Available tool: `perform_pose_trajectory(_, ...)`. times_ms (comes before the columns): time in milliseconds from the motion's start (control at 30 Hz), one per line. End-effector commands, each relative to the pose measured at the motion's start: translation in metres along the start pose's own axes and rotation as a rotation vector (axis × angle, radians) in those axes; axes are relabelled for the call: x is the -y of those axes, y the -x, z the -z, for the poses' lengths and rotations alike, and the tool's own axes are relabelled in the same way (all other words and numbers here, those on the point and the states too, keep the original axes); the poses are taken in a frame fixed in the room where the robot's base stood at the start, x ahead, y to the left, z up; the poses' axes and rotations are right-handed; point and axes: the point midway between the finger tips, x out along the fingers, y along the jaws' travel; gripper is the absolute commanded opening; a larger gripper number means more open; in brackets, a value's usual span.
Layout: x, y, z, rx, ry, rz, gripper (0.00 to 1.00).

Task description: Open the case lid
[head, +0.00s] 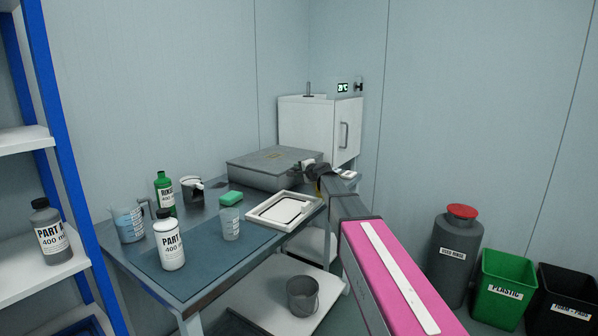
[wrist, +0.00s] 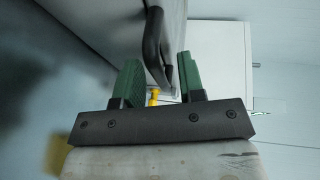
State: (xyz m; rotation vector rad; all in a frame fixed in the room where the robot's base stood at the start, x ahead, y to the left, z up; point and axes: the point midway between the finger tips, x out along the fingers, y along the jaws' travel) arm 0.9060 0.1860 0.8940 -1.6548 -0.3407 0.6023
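The grey case (head: 262,172) sits on the far end of the table with its flat lid (head: 272,157) down. My gripper (head: 316,168) is at the right end of the case in the head view, where my arm hides part of that side. In the wrist view, my gripper (wrist: 160,82) has its two green fingers apart. A black curved handle (wrist: 153,45) on a grey surface, apparently the case, reaches down between them.
The table (head: 175,279) holds a white tray (head: 262,219), a green sponge (head: 231,198), a white bottle (head: 170,246), a green bottle (head: 165,195) and cups in front of the case. A white cabinet (head: 310,123) stands behind. Bins stand on the floor at right.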

Motion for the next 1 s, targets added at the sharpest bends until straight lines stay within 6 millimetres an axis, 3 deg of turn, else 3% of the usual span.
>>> perform_pose_trajectory(300,0.000,-0.006,0.000,-0.001,0.000,0.000,0.36)
perform_pose_trajectory(333,0.000,-0.006,0.000,-0.001,0.000,0.000,0.33)
perform_pose_trajectory(433,0.000,-0.006,0.000,-0.001,0.000,0.000,0.00)
perform_pose_trajectory(767,0.003,-0.005,0.000,0.000,0.005,-0.007,0.00)
perform_pose_trajectory(1000,0.023,-0.003,0.002,0.000,0.025,-0.051,0.00)
